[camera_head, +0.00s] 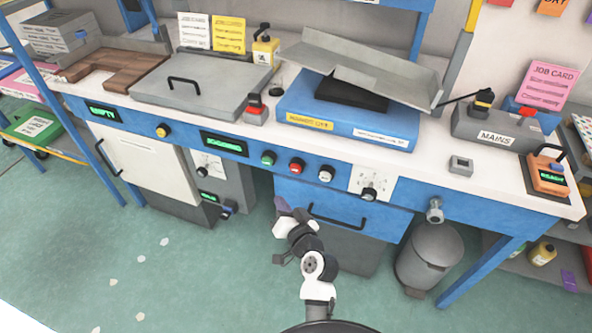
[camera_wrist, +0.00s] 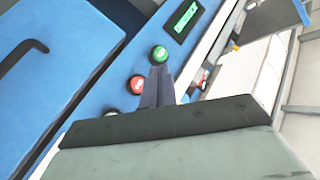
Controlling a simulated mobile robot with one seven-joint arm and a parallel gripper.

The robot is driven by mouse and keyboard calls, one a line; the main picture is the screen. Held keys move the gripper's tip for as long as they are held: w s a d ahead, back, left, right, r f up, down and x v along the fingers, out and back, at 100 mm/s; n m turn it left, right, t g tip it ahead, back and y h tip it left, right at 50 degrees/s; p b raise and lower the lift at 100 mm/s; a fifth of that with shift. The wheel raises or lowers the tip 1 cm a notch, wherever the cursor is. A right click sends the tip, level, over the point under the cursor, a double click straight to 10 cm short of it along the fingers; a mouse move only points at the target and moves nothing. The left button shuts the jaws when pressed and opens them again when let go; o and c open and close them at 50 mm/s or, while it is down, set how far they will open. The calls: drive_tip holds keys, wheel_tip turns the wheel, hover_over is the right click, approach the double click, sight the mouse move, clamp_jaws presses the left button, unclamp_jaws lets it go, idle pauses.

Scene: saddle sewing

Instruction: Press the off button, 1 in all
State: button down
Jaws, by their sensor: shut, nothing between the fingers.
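A row of three round buttons sits on the blue front panel of the bench: a green button (camera_head: 268,158), a red button (camera_head: 296,166) and a white button (camera_head: 326,173). The red one fits an off button, but its label is too small to read. In the wrist view the green button (camera_wrist: 158,54) is just beyond the fingertips and the red button (camera_wrist: 137,84) lies to their left. My gripper (camera_head: 283,208) is below the button row in the head view. Its fingers (camera_wrist: 158,72) are shut and empty, and appear apart from the buttons.
A drawer with a black handle (camera_head: 336,218) is below the buttons. A dial (camera_head: 369,194) is to their right and a green-lit display (camera_head: 225,143) to their left. A grey bin (camera_head: 430,255) stands on the floor at right. The floor at left is mostly clear.

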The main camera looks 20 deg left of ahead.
approach(291, 169)
drive_tip(key=shift+w+a+f+b, duration=0.2)
drive_tip(key=shift+w+a, duration=0.25)
drive_tip(key=shift+a, duration=0.3)
drive_tip(key=shift+w+a+f+b, duration=0.1)
drive_tip(key=shift+w+a+f, duration=0.1)
drive_tip(key=shift+w+a, duration=0.45)
drive_tip(key=shift+w+a+f+b, duration=0.2)
drive_tip(key=shift+w+a, duration=0.1)
drive_tip(key=shift+a, duration=0.6)
drive_tip(key=shift+w, duration=0.45)
drive_tip(key=shift+w+b, duration=0.45)
drive_tip(key=shift+w, duration=0.1)
idle(0.9)
drive_tip(key=shift+s, duration=1)
